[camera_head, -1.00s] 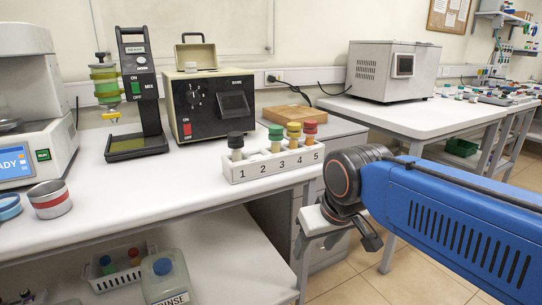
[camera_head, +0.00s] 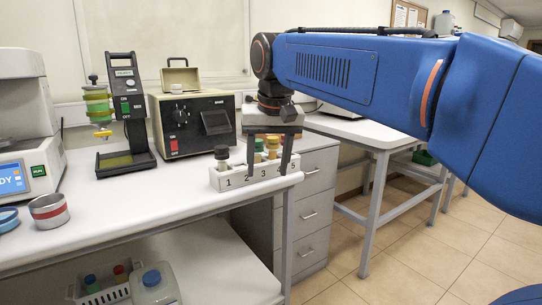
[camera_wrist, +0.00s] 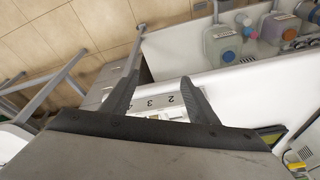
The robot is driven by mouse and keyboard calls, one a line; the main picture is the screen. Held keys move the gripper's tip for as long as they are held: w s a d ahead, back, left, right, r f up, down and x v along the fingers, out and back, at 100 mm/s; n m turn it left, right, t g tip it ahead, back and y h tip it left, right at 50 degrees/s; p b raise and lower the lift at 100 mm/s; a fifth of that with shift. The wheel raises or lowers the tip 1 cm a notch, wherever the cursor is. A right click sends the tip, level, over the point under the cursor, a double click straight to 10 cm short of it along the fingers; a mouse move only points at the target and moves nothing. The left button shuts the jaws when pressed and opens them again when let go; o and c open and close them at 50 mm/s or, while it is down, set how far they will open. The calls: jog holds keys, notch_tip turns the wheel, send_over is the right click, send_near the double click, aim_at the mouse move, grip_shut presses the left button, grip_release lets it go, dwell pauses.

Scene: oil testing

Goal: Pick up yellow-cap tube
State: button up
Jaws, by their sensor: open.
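The white numbered rack (camera_head: 228,182) stands near the right end of the white bench. The yellow-cap tube (camera_head: 273,143) stands upright in it, seen between my gripper's fingers. The green-cap tube (camera_head: 259,146) is just left of it, and a dark-cap tube (camera_head: 221,154) stands at slot 1. The red-cap tube is hidden or hard to make out behind the right finger. My gripper (camera_head: 267,172) points down, open, its fingers overlapping the rack in view; contact cannot be told. In the wrist view the rack (camera_wrist: 157,102) shows between the fingers, with its numbers visible; the caps are mostly hidden.
A black control box (camera_head: 195,120) and a mixer stand (camera_head: 130,120) with a green vessel stand behind and left. A metal cup (camera_head: 48,210) is at the front left. Bottles and a basket (camera_head: 105,294) are on the lower shelf. Drawers (camera_head: 313,210) stand to the right.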

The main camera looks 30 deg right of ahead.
jog(key=w+d+r+m+g, duration=0.1)
jog(key=w+d+r+m, duration=0.3)
jog(key=w+r, duration=0.7)
jog(key=m+g, duration=0.1)
jog(key=m, duration=0.1)
send_near(273, 137)
jog(key=f, duration=0.9)
jog(key=shift+w+d+f, duration=0.15)
jog(key=shift+w+f, duration=0.05)
jog(key=shift+w, duration=0.1)
grip_shut()
